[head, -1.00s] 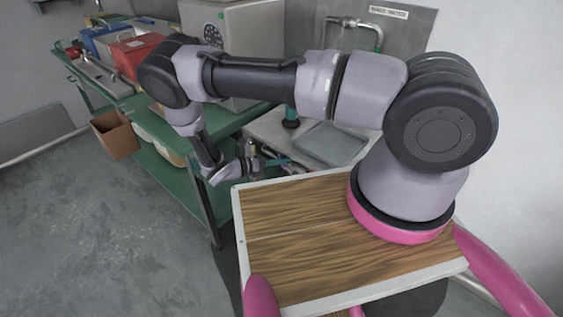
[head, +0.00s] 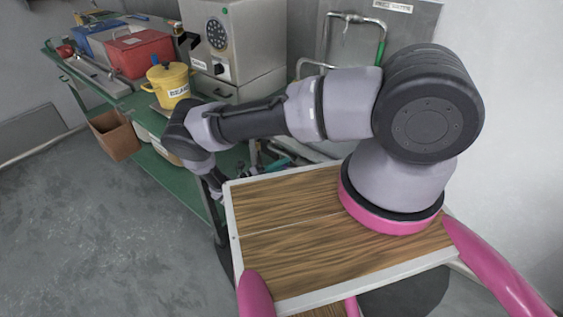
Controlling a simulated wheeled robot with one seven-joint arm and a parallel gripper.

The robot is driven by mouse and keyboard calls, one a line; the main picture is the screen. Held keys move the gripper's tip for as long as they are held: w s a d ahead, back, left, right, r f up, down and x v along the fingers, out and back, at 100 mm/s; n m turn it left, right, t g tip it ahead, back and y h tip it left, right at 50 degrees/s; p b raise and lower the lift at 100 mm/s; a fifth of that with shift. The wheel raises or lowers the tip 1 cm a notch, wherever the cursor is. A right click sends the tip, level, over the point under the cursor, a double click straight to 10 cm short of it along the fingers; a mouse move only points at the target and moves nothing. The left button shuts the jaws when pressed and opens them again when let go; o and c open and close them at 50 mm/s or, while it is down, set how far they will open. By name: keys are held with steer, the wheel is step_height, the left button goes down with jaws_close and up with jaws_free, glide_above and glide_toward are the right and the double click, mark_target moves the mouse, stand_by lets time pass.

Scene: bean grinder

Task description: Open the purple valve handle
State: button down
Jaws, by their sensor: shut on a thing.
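I cannot make out a purple valve handle in the head view. My arm reaches left across the view, then bends down behind the far left edge of my wooden top. Only the lower wrist part shows there. The fingers of my gripper are hidden behind that edge, along with anything between them. A teal fitting (head: 279,165) shows just past the top, below my forearm, and it is partly covered.
A green bench (head: 118,101) holds a yellow pot (head: 171,84), a red box (head: 141,56), a blue box (head: 96,41) and a grey machine (head: 227,45). Floor at left is clear.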

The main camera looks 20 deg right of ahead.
steer(key=shift+f+n, duration=0.3)
steer(key=shift+n, duration=0.3)
steer(key=shift+f+t, duration=0.1)
steer(key=shift+t, duration=0.2)
steer(key=c, duration=0.8)
jaws_free()
steer(key=shift+c, duration=0.2)
